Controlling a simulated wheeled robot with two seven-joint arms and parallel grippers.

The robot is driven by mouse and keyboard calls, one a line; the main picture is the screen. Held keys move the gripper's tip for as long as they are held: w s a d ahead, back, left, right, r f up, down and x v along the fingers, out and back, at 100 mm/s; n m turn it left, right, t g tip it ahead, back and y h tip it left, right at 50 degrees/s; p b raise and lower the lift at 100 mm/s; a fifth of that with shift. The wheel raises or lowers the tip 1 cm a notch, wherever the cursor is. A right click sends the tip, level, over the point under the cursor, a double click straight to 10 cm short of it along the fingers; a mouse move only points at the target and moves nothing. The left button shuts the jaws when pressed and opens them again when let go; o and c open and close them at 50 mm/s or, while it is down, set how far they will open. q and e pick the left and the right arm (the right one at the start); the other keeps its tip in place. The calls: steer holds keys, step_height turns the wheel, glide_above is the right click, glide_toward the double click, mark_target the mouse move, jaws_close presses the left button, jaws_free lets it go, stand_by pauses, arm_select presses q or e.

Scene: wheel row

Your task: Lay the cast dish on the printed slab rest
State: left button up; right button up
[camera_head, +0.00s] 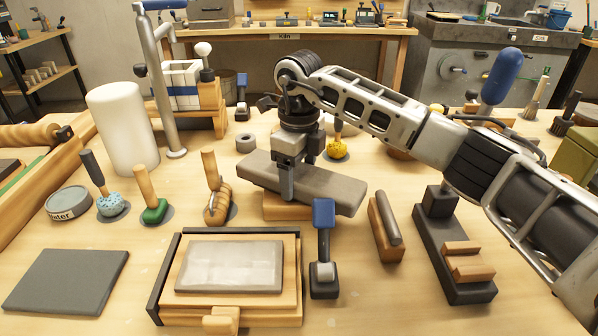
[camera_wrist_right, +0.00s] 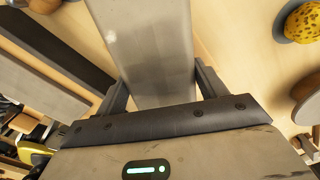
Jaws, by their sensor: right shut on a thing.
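My right gripper (camera_head: 288,180) is shut on a long grey slab (camera_head: 336,194), the only piece in hand; I cannot tell for sure that it is the cast dish. In the right wrist view the grey slab (camera_wrist_right: 148,45) runs between the two fingers. A low wooden block (camera_head: 285,208) shows just under it; whether they touch is unclear. A wooden tray (camera_head: 291,295) with a dark raised edge holds a flat pale grey slab (camera_head: 230,265) in front; it may be the printed slab rest. My left gripper is not in view.
A blue-topped tool (camera_head: 323,250) stands close in front of the held slab. A wooden block with a grey bar (camera_head: 386,228) and a black stand (camera_head: 455,250) are to the right. Brushes, a white cylinder (camera_head: 123,130) and a dark flat slab (camera_head: 66,281) are left.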

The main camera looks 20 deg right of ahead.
steer(key=o, duration=1.4)
steer(key=shift+o, duration=0.2)
steer(key=shift+f, duration=0.1)
steer(key=shift+r+p, duration=2.1)
steer(key=shift+r, duration=1)
